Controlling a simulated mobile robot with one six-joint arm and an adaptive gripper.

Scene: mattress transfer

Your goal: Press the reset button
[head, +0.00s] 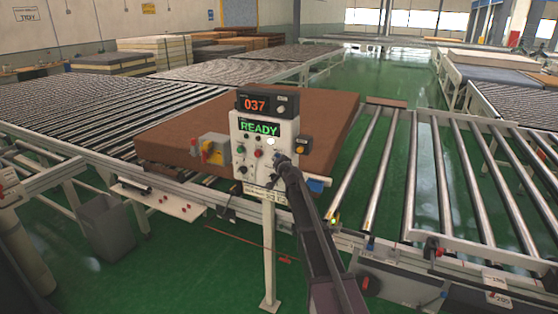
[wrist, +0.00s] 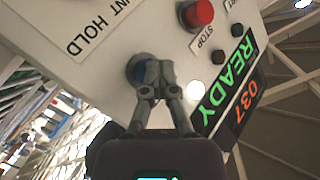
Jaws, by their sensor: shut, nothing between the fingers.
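The white control panel (head: 249,169) stands on a post, with a green READY screen (head: 259,129) and a 037 display (head: 255,105) above. My gripper (head: 279,159) is at the panel's lower right face. In the wrist view my gripper (wrist: 154,70) is shut and empty, its fingertips in front of a blue button (wrist: 135,67). They cover part of it; I cannot tell whether they press it. No reset label is readable. A red STOP button (wrist: 198,14) sits beside it, and a white round lamp or button (wrist: 196,90) is near the screen.
A brown mattress (head: 180,131) lies on the rollers behind the panel. A yellow and red switch box (head: 212,150) is left of the panel. A roller conveyor (head: 470,180) extends to the right. Green floor (head: 215,255) is open around the post.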

